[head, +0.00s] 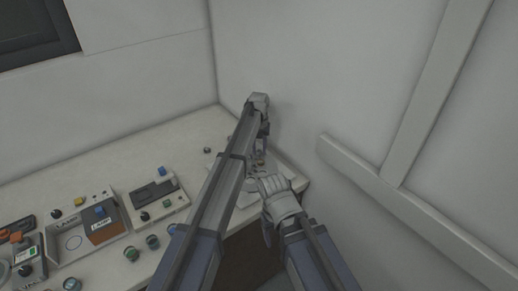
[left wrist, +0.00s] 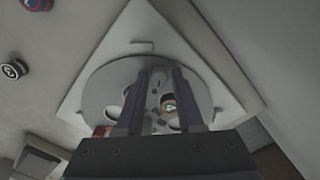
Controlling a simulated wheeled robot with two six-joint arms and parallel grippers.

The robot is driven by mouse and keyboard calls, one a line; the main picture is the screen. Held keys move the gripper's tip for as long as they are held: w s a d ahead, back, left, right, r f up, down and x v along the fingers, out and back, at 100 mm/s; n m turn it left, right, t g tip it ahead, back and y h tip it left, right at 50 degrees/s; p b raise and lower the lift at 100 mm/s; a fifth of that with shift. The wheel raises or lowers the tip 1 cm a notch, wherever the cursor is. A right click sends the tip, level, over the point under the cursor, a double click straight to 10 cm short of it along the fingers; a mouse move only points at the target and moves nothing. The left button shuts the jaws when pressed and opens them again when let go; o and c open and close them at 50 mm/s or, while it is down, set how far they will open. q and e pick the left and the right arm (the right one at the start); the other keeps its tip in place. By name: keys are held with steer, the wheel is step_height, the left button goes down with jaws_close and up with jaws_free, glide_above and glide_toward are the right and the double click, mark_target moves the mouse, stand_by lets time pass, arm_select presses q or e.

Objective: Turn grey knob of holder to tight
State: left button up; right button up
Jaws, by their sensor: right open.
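The holder (left wrist: 100,88) is a round grey disc with several holes, on a white square base, in the left wrist view. Its grey knob (left wrist: 158,76) shows near the disc's middle, between the two fingertips of my left gripper (left wrist: 160,72). One finger stands on each side of the knob; whether they touch it is unclear. In the head view my left gripper (head: 261,150) points down over the holder, which my arms mostly hide. My right gripper (head: 267,234) is open and hangs lower, near the bench's front edge; its fingers are hardly visible.
White walls stand close behind and to the right, with a raised rail (head: 400,210) on the right one. On the bench left of the holder are a lamp box (head: 75,243), a small device (head: 156,194) and several round jars or knobs. Bare bench (head: 120,165) lies behind them.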

mark_target(259, 150)
arm_select(q)
steer(key=shift+o, duration=1.3)
steer(key=shift+r, duration=0.15)
step_height(259, 150, up, 8)
steer(key=p, duration=0.8)
steer(key=shift+f, duration=0.2)
